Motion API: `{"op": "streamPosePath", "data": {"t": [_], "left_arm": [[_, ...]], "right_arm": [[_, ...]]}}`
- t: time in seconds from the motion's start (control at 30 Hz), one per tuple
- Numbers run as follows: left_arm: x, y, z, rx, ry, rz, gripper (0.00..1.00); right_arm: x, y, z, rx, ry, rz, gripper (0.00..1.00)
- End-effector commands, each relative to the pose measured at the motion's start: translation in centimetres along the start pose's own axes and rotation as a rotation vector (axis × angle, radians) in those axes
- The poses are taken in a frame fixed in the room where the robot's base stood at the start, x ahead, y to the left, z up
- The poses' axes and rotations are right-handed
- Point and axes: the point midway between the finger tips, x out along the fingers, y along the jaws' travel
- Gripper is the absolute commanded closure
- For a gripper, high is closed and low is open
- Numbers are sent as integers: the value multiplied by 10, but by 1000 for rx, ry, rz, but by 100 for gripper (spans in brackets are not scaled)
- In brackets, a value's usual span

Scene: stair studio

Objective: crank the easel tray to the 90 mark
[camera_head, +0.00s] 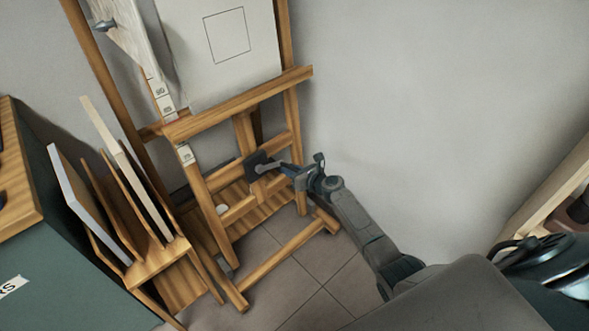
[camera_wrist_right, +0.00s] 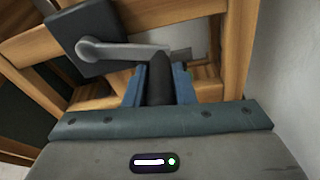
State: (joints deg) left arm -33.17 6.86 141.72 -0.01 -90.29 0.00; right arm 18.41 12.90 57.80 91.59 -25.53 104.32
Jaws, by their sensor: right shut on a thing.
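The wooden easel (camera_head: 283,150) stands against the wall, its tray (camera_head: 240,104) holding a white canvas (camera_head: 225,45) with a square outline. Height labels (camera_head: 163,95) run along the left upright; I cannot read which mark the tray is at. The crank has a dark square housing (camera_head: 258,164) and a grey arm (camera_wrist_right: 120,50) with a dark handle (camera_wrist_right: 160,78). My right gripper (camera_head: 304,178) is at the crank, shut on the dark handle between its blue fingers (camera_wrist_right: 158,85). The crank arm points right from its hub. My left gripper is not in view.
A wooden rack (camera_head: 160,262) with upright boards stands left of the easel, beside a green cabinet (camera_head: 60,260). Floor tiles (camera_head: 300,265) are clear before the easel. A wooden shelf or table edge (camera_head: 545,195) is at far right. The wall is close on the right.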

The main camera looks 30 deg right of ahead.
Motion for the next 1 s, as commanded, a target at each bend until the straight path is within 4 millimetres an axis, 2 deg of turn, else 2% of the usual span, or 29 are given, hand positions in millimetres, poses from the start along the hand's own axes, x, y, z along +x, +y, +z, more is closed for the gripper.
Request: {"op": "streamPosePath", "data": {"t": [0.03, 0.47, 0.5, 0.57, 0.87, 0.97, 1.0], "left_arm": [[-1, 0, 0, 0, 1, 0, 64], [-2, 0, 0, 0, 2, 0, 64], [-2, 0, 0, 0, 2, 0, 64], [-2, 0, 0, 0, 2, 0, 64], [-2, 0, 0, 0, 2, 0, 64], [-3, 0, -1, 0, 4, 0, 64], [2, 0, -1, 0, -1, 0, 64]], "right_arm": [[0, 0, -5, 5, 7, 1, 100], [0, 1, -6, 10, 8, 3, 100], [0, 1, -6, 10, 8, 3, 69], [0, 1, -6, 10, 7, 3, 57], [0, 1, -3, 10, 4, 3, 56], [-5, 1, -3, 10, 4, 3, 56], [-9, 1, -3, 9, 4, 3, 56]]}}
